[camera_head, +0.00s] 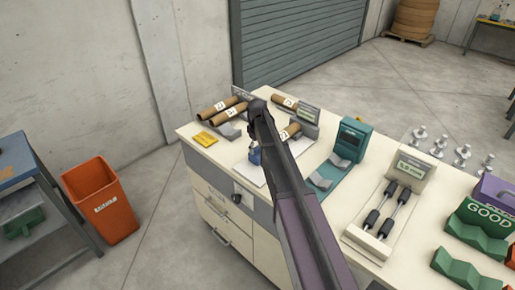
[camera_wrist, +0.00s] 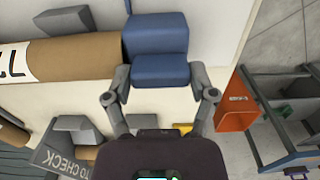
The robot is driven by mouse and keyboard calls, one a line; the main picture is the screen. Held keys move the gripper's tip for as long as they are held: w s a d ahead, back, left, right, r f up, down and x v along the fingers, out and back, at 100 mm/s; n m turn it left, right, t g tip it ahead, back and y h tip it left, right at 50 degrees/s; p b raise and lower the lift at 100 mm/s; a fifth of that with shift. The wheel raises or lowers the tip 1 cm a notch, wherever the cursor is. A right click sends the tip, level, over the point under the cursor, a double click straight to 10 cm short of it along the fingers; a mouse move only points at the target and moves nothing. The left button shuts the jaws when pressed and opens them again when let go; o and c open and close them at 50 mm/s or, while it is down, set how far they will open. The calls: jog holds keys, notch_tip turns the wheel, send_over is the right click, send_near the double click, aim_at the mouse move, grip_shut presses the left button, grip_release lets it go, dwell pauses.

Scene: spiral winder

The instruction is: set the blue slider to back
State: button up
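The blue slider (camera_wrist: 160,70) is a stepped blue block in the upper middle of the wrist view. In the head view only a small blue part (camera_head: 254,156) shows beside my arm. My gripper (camera_wrist: 160,76) has one grey finger on each side of the slider's lower step. Both fingertips look flush against its sides, so it appears shut on the slider. In the head view my arm hides most of the slider's surroundings, and the fingers are not clear there. The slider's underside and any track are hidden.
A cardboard tube (camera_wrist: 75,58) lies close to the slider's left in the wrist view. More tubes (camera_head: 222,106), a teal device (camera_head: 350,138) and a panel with two black-handled rods (camera_head: 386,208) stand on the bench. An orange bin (camera_head: 101,199) stands on the floor at left.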

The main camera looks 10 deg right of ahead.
jog(key=c, duration=0.4)
jog(key=shift+s+a, duration=0.85)
jog(key=shift+a, duration=0.25)
jog(key=shift+s+a, duration=0.8)
jog(key=shift+a, duration=0.25)
jog(key=shift+c, duration=0.2)
jog(key=o, duration=1.3)
jog(key=shift+a, duration=0.1)
jog(key=shift+c, duration=0.2)
jog(key=shift+w, duration=0.1)
